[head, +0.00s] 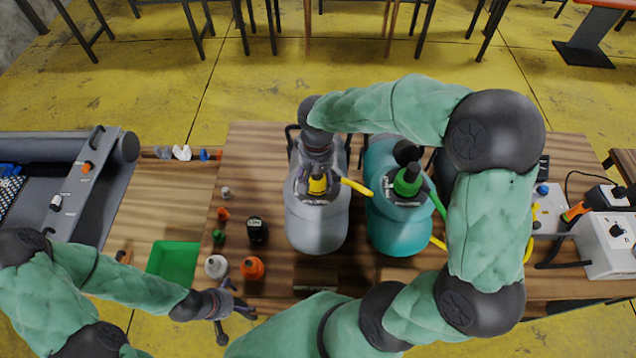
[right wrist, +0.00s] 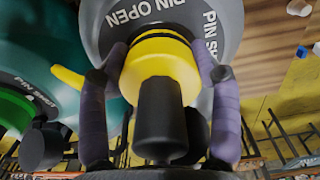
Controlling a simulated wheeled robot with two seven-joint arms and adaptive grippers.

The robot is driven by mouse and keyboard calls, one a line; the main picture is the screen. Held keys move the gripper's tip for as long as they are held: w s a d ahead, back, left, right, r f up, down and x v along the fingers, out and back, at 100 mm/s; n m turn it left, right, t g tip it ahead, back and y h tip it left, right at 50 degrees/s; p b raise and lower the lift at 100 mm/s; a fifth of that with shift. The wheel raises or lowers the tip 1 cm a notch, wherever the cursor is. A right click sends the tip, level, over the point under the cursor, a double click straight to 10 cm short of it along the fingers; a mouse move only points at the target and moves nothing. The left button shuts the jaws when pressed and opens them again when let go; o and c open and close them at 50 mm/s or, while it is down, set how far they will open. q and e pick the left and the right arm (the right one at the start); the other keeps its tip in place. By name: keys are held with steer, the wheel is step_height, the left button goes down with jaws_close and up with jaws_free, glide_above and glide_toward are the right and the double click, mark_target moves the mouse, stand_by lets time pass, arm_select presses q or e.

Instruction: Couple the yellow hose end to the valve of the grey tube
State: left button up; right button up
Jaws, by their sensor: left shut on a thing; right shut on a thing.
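The grey tube (head: 318,228) stands upright at the middle of the table, its valve on top. The yellow hose end (head: 317,186) is at that valve, with a short yellow hose piece (head: 357,187) sticking out to the right. My right gripper (head: 318,170) reaches down over it. In the right wrist view its two fingers close on both sides of the yellow hose end (right wrist: 162,66), which has a black grip. The hose end meets the grey top marked PIN OPEN; I cannot tell if it is locked. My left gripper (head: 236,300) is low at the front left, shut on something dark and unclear.
A teal tube (head: 398,228) with a green fitting (head: 407,181) stands close on the right. Small bottles and caps, including an orange one (head: 252,268), lie left of the grey tube. A green tray (head: 174,262) is further left. A white pump box (head: 606,245) stands right.

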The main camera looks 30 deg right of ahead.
steer(key=shift+f, duration=0.1)
steer(key=shift+m+b, duration=0.35)
steer(key=shift+m, duration=0.55)
steer(key=shift+d+m+b, duration=0.2)
steer(key=shift+m+b, duration=0.15)
steer(key=shift+m, duration=0.85)
